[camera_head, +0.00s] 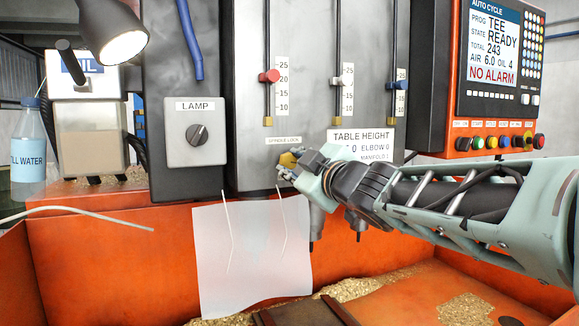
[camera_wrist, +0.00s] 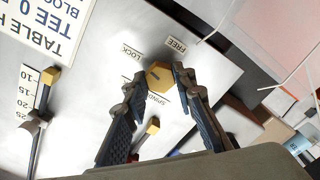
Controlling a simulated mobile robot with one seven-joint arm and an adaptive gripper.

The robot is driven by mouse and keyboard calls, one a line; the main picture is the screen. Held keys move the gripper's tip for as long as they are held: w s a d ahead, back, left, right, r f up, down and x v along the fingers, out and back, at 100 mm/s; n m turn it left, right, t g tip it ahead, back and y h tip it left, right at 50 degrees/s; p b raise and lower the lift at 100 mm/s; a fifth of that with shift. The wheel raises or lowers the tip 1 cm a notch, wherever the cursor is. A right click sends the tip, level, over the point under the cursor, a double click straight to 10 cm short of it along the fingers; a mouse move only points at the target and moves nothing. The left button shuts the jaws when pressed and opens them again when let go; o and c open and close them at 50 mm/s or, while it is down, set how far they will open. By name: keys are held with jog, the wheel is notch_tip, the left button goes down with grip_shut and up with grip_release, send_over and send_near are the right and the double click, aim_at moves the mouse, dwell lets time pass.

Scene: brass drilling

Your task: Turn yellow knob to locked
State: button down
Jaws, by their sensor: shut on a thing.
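The yellow knob (camera_head: 287,160) sits low on the grey machine panel, under a small spindle lock label. In the wrist view the yellow knob (camera_wrist: 159,77) faces me between my two fingertips, with a LOCK label (camera_wrist: 131,52) and a FREE label (camera_wrist: 176,44) beside it. My gripper (camera_head: 291,166) reaches in from the right and is shut on the knob; its fingers (camera_wrist: 158,80) show on both sides of it. A dark mark shows on the knob's face, but I cannot tell clearly which label it points to. In the head view my gripper partly hides the knob.
Sliders with red (camera_head: 269,76), white and blue (camera_head: 398,85) handles are above the knob. A LAMP switch box (camera_head: 196,134) stands to the left. A control panel with buttons (camera_head: 491,142) is at the right. A translucent sheet (camera_head: 250,260) hangs below over the orange tray.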

jog(key=shift+n, duration=1.2)
jog(key=c, duration=1.6)
grip_release()
jog(key=shift+s, duration=0.15)
jog(key=v, duration=1.2)
